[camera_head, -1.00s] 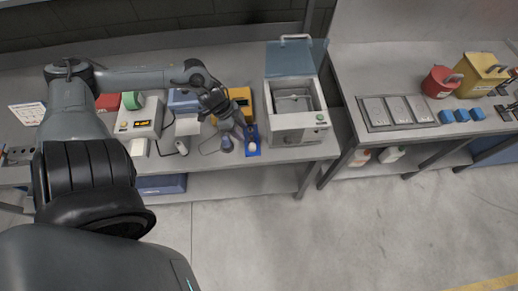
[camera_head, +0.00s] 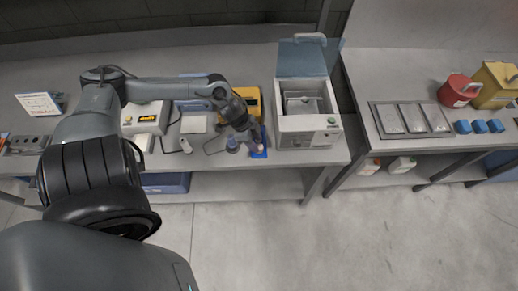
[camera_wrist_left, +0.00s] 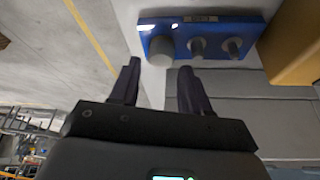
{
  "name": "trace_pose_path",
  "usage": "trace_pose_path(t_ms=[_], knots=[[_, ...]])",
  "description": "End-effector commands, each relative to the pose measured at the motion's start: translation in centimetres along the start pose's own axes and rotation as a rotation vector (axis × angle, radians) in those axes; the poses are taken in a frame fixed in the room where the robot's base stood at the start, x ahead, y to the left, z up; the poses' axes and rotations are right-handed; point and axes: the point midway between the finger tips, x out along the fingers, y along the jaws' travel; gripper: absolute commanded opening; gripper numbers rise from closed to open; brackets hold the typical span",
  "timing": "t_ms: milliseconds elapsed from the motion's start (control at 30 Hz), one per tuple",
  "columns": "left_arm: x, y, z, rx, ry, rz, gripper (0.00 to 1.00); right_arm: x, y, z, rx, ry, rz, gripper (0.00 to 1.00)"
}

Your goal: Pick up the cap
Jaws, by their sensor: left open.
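A blue block (camera_wrist_left: 205,22) near the bench's front edge carries a wide grey round piece (camera_wrist_left: 160,48) and two smaller grey knobs (camera_wrist_left: 197,47). The wide piece looks like the cap, but I cannot be sure. In the head view the blue block (camera_head: 259,154) is partly hidden by my left gripper (camera_head: 246,138). In the left wrist view my left gripper (camera_wrist_left: 160,68) is open and empty, with the wide piece ahead, between the lines of its fingers and apart from them. My right gripper is not in view.
An open-lidded grey bath (camera_head: 305,128) stands just right of the blue block. A yellow box (camera_head: 252,98) is behind it, and a white instrument (camera_head: 145,118) is to the left. A second bench (camera_head: 440,148) stands right, across a gap.

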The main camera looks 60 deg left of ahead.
Motion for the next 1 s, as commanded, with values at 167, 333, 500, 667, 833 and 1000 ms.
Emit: trace_pose_path(t_ms=[167,333,500,667,833,1000], knots=[[2.2,-0.1,0.0,-0.002,0.003,-0.001,0.47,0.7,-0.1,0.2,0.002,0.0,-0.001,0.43],[3.0,-0.1,0.0,0.001,0.0,-0.001,0.47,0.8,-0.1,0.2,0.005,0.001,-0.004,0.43],[3.0,-0.1,0.1,0.002,-0.001,0.0,0.47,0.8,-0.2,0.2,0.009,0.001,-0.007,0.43],[3.0,-0.1,0.1,0.002,-0.001,0.0,0.3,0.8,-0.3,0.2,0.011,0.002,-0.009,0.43],[3.0,0.0,0.1,0.001,-0.001,0.0,0.05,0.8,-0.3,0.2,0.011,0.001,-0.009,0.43],[2.9,-0.1,0.1,0.001,0.0,0.0,0.05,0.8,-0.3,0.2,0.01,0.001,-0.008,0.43]])
